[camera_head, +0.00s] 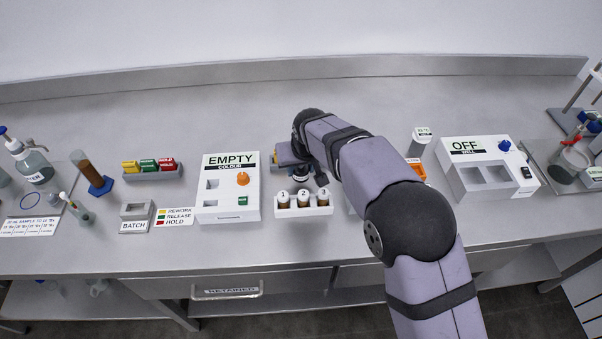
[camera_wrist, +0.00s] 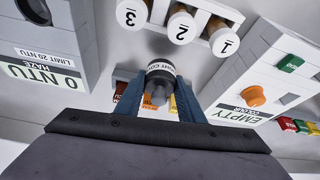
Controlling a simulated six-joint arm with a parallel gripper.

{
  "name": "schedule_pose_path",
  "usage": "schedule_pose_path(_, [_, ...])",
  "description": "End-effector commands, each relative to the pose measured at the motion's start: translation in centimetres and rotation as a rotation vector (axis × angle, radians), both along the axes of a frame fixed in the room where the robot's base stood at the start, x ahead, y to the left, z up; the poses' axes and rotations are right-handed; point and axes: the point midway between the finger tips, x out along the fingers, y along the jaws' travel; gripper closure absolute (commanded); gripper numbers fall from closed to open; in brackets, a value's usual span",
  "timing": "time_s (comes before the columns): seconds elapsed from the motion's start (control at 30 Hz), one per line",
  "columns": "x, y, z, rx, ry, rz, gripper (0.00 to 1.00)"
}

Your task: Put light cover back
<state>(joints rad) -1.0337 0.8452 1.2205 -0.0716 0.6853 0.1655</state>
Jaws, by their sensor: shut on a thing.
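The light cover (camera_wrist: 160,72) is a small dark cylinder with a white label band, partly readable as its name. In the wrist view it sits between the two blue fingers of my gripper (camera_wrist: 160,92), which are shut on it. In the head view my gripper (camera_head: 304,174) is just behind the rack of vials, and my arm hides much of this area. The haze meter (camera_wrist: 45,65), reading 0 NTU, is at the left of the wrist view. A dark round part (camera_wrist: 34,10) on it is cut by the frame's top edge.
A white rack (camera_head: 304,212) holds vials numbered 1, 2 and 3. The colour meter (camera_head: 228,208), reading EMPTY, stands left of it. Coloured blocks (camera_wrist: 149,104) show behind the cover. A white OFF unit (camera_head: 478,150) stands right. The bench behind is clear.

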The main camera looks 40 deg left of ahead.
Motion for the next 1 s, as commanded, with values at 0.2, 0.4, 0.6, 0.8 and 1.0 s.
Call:
schedule_pose_path(0.2, [0.0,-0.1,-2.4,-0.003,0.002,0.001,0.90])
schedule_pose_path(0.4, [0.0,0.0,-3.1,-0.001,0.001,0.000,0.90])
schedule_pose_path(0.6, [0.0,0.0,-3.2,-0.001,0.001,0.000,0.90])
schedule_pose_path(0.8, [0.0,0.0,-3.4,-0.001,0.001,0.000,0.46])
schedule_pose_path(1.0, [0.0,0.0,-3.3,-0.001,0.001,0.000,0.46])
